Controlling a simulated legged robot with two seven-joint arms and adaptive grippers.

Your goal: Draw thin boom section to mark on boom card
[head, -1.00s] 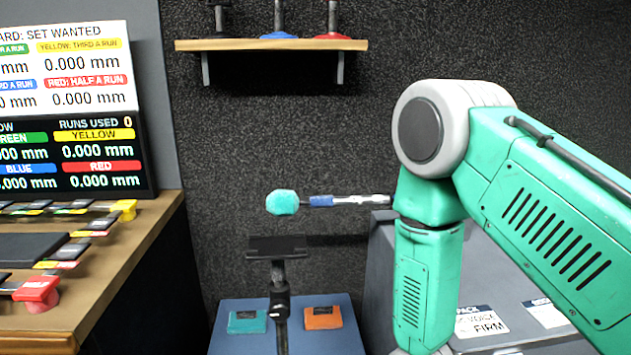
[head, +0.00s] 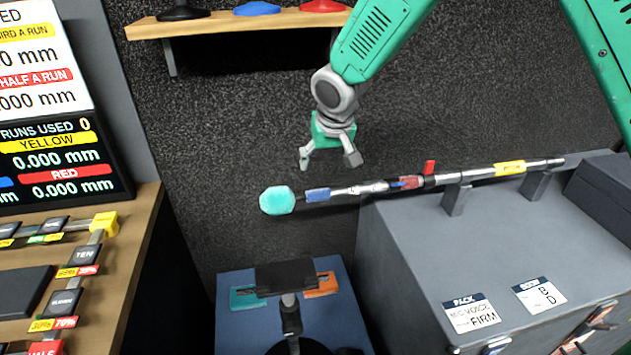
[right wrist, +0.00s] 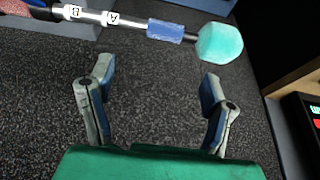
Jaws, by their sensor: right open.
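The boom (head: 375,188) lies nearly level across supports on a grey case, its left part sticking out past the case edge. It has a teal foam tip (head: 277,200), a blue band (head: 317,195), a thin silver section with small letter labels, a red clamp and a yellow label. My right gripper (head: 331,163) is open and empty, above and behind the thin section, apart from it. In the right wrist view the open fingers (right wrist: 155,95) point toward the boom, and the teal tip (right wrist: 220,43) and labels A and B show. My left gripper is out of view.
A card (head: 472,312) reading "PACK BIG VOICE FIRM" and another card (head: 539,295) lie on the grey case (head: 420,250). A stand with a dark plate (head: 284,276) rises before a blue surface. A wooden console (head: 125,270) with keys and a screen is left. A shelf (head: 235,22) is above.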

